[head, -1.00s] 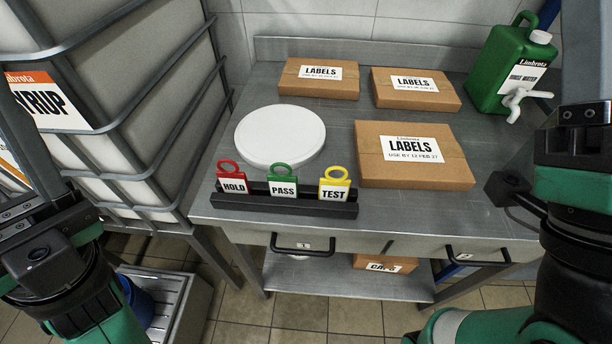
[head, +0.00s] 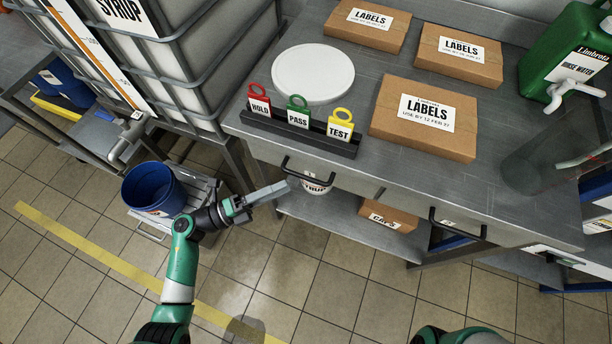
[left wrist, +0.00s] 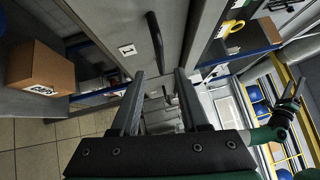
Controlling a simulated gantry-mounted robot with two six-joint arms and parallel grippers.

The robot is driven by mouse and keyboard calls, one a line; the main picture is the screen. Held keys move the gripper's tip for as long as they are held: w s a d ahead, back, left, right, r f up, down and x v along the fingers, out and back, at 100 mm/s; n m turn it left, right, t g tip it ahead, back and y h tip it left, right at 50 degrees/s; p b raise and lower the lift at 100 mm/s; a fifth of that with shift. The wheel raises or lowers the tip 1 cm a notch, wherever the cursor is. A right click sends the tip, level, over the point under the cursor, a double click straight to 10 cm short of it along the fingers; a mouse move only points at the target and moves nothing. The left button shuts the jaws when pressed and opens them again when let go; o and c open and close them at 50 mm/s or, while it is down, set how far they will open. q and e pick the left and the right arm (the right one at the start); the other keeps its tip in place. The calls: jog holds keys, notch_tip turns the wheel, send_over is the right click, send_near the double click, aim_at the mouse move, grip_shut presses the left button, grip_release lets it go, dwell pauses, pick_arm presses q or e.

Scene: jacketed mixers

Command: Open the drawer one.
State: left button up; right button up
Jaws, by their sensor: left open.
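Drawer one (head: 345,190) is the left drawer under the steel table's top, and its front looks flush. Its black bar handle (head: 303,176) shows beside a white number plate, which reads 1 in the left wrist view (left wrist: 127,50). My left gripper (head: 283,187) is just left of and below the handle's left end in the head view. In the left wrist view its two fingers (left wrist: 160,74) are apart and empty, with the handle (left wrist: 156,42) just beyond the tips. My right gripper (left wrist: 290,93) shows small at the right of the left wrist view; its jaw state is unclear.
The table (head: 510,120) carries label boxes (head: 450,137), a white round lid (head: 313,72), a tag rack (head: 305,132) and a green jug (head: 565,60). A second drawer handle (head: 457,225) is to the right. A blue bucket (head: 152,190) stands left of my left arm.

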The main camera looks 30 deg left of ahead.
aim_at(305, 176)
pick_arm(q)
jog(key=b+x, duration=0.1)
jog(key=x, duration=0.5)
jog(key=shift+w+d+b, duration=0.15)
jog(key=shift+w+b, duration=0.1)
jog(key=shift+b, duration=0.05)
jog(key=shift+w+d+r, duration=0.15)
jog(key=shift+w+d, duration=0.05)
jog(key=shift+w, duration=0.1)
grip_shut()
dwell(0.7)
